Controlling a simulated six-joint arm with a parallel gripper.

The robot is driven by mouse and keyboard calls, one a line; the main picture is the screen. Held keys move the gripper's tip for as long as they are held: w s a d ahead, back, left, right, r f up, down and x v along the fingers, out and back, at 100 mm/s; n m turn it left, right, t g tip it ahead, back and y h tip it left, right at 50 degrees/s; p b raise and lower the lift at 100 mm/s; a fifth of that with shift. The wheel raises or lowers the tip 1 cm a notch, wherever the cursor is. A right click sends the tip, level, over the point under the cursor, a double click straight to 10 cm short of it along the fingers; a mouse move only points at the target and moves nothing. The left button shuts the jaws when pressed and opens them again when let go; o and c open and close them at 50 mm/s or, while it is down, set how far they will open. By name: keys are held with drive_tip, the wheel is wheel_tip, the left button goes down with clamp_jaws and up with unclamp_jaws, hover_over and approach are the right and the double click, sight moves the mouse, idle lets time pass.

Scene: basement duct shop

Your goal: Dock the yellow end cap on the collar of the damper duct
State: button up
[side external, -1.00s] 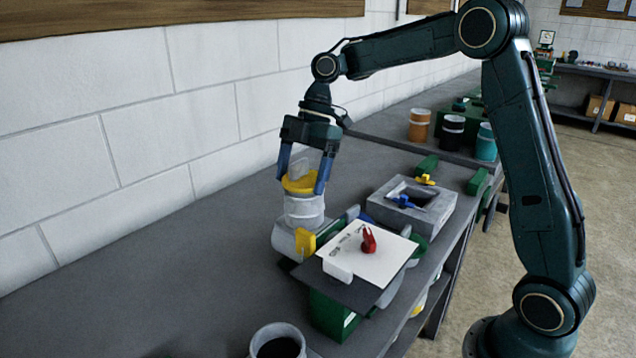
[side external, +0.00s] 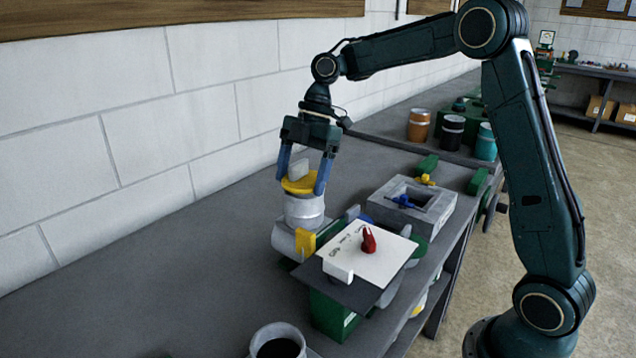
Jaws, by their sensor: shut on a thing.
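The yellow end cap (side external: 300,186) sits at the top of a pale grey upright collar (side external: 304,208). My gripper (side external: 306,180) points down with its two blue fingers on either side of the cap, shut on it. A light grey block-like part rises from the cap between the fingers. The collar stands on the grey damper duct (side external: 286,240), which lies on the bench and has a yellow lever (side external: 305,242) at its side. From this view I cannot tell whether the cap is fully seated or level on the collar.
A white sheet with a red clip (side external: 368,240) lies on a dark board in front. A grey square box frame (side external: 408,204) with a blue-handled part is to the right. A grey open can (side external: 278,342) stands nearest. The bench (side external: 150,285) at left is clear.

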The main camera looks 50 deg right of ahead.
sight(298, 174)
drive_tip(key=shift+f, duration=0.45)
drive_tip(key=o, duration=0.7)
drive_tip(key=shift+o, duration=0.2)
drive_tip(key=shift+s+a+r, duration=0.1)
drive_tip(key=shift+a, duration=0.2)
drive_tip(key=s+a+r+m+t+h, duration=0.1)
drive_tip(key=s+a+r+m+t, duration=0.25)
drive_tip(key=s+r+m, duration=0.55)
drive_tip(key=s+d+f+m+h, duration=0.1)
drive_tip(key=s+m, duration=0.2)
drive_tip(key=s, duration=0.3)
drive_tip(key=s+d+f+m+t+h, duration=0.1)
drive_tip(key=s+d+f+m, duration=0.1)
drive_tip(key=s, duration=0.4)
drive_tip(key=s+d+f+m+t+h, duration=0.1)
drive_tip(key=s+m, duration=0.3)
drive_tip(key=s, duration=0.2)
drive_tip(key=shift+d+f, duration=0.4)
